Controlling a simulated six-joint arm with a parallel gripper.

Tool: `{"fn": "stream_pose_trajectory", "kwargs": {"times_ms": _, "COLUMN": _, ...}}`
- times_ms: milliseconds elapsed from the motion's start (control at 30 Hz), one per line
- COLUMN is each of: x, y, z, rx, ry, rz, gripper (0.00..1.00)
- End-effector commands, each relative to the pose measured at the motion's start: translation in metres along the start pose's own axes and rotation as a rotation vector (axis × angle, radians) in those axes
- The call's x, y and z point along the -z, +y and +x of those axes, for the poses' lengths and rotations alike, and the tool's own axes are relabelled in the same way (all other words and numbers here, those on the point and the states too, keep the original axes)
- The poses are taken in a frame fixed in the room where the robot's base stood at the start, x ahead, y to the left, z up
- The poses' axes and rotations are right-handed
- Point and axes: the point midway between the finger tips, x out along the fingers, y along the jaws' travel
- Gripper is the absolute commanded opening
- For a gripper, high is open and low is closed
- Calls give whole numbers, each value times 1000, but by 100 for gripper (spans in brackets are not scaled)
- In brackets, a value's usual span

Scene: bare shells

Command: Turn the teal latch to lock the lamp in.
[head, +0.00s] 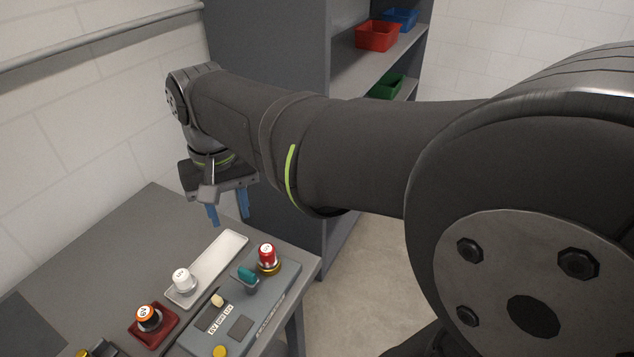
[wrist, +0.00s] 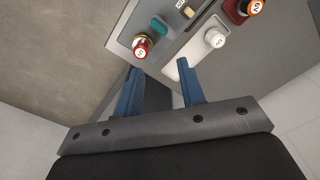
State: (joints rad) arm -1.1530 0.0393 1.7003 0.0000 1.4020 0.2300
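The teal latch (head: 247,276) stands on the grey panel box (head: 203,340), just beside the red-topped lamp (head: 267,255). The lamp sits upright in a yellow ring at the box's far end. The latch (wrist: 159,27) and red lamp (wrist: 141,46) also show at the top of the wrist view. My gripper (head: 230,221) is above the far side of the table, away from the latch. Its two blue fingers are apart with nothing between them, as the wrist view (wrist: 161,67) also shows.
A white lamp (head: 182,280) stands on a white tray (head: 224,254), and an orange-topped lamp (head: 148,316) on a dark red tray (head: 165,335). The box has a cream switch (head: 217,299) and yellow button (head: 220,351). A shelf (head: 350,70) with bins stands behind.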

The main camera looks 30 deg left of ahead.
Motion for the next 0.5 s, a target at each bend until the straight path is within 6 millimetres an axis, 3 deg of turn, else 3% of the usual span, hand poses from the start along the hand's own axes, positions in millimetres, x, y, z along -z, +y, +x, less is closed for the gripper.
{"fn": "stream_pose_trajectory", "kwargs": {"times_ms": 233, "x": -2, "y": 1, "z": 1, "rx": 0, "ry": 0, "rz": -453, "gripper": 36}}
{"fn": "stream_pose_trajectory", "kwargs": {"times_ms": 500, "x": -3, "y": 2, "z": 4, "rx": 0, "ry": -1, "rz": -646, "gripper": 36}}
